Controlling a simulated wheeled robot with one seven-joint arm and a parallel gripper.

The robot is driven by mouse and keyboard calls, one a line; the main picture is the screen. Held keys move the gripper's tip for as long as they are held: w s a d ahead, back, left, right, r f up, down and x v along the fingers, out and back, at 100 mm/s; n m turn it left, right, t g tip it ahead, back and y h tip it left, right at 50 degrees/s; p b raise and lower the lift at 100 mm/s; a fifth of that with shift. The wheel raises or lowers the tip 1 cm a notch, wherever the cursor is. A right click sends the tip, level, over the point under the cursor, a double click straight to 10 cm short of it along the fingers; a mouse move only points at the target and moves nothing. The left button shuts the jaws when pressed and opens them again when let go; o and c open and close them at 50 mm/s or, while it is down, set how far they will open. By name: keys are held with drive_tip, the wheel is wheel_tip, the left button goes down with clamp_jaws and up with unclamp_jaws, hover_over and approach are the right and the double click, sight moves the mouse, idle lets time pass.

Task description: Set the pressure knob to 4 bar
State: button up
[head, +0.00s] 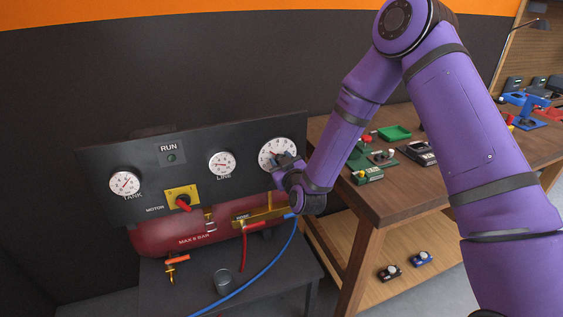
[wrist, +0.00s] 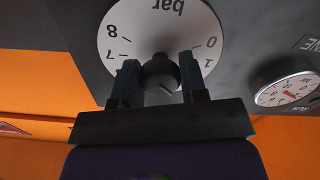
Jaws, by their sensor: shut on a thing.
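The pressure knob (wrist: 160,72) is dark and round, in the middle of a white dial (wrist: 124,40) marked "bar". In the wrist view the dial appears upside down, with 0, 1, 7 and 8 readable; the numbers between are hidden. A short pale line shows on the knob, but I cannot tell which number it points to. My gripper (wrist: 160,84) is shut on the knob, one finger on each side. In the head view the dial (head: 283,144) is at the panel's right end, its lower part covered by my gripper (head: 284,164).
The dark panel (head: 140,153) carries a TANK gauge (head: 124,184), a LINE gauge (head: 222,163), a RUN lamp (head: 171,157) and a red motor switch (head: 183,202). A red tank (head: 160,237) and a blue hose (head: 256,270) are below. A wooden bench (head: 400,195) stands right.

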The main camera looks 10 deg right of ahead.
drive_tip(key=m, duration=0.4)
drive_tip(key=shift+m, duration=2.6)
drive_tip(key=o, duration=0.9)
drive_tip(key=shift+s, duration=0.1)
drive_tip(key=v, duration=1)
drive_tip(key=shift+s, duration=0.3)
